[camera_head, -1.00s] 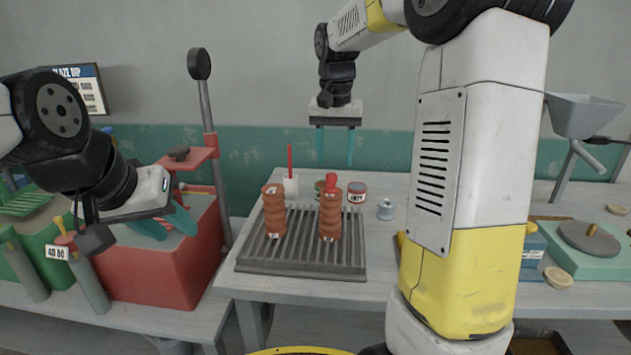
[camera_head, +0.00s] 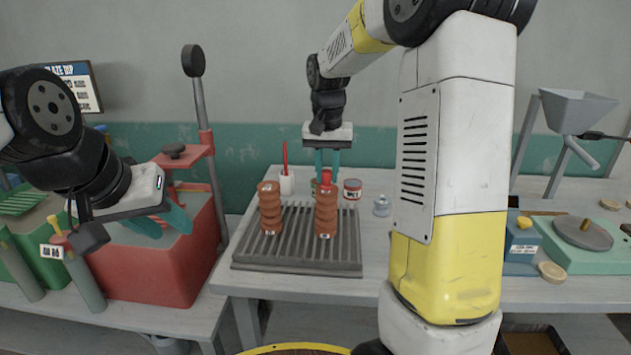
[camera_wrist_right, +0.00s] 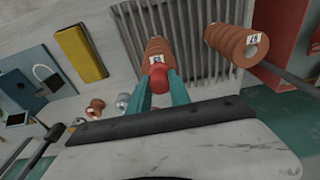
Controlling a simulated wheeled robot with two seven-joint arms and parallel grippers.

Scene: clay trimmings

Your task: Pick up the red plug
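The red plug (camera_head: 326,178) stands upright on top of the right-hand orange ribbed post (camera_head: 326,213) on the grey slatted rack (camera_head: 350,262). My right gripper (camera_head: 327,167) points down over that post, with its teal fingers one on each side of the plug. In the right wrist view, the plug (camera_wrist_right: 158,82) sits between the two fingers, which appear to touch it. The gripper looks shut on the plug. My left gripper (camera_head: 163,222) is open and empty at the left, in front of the red box.
A second orange post (camera_head: 270,208) stands left on the rack. The red box (camera_head: 160,265) with a tall lever stands left.

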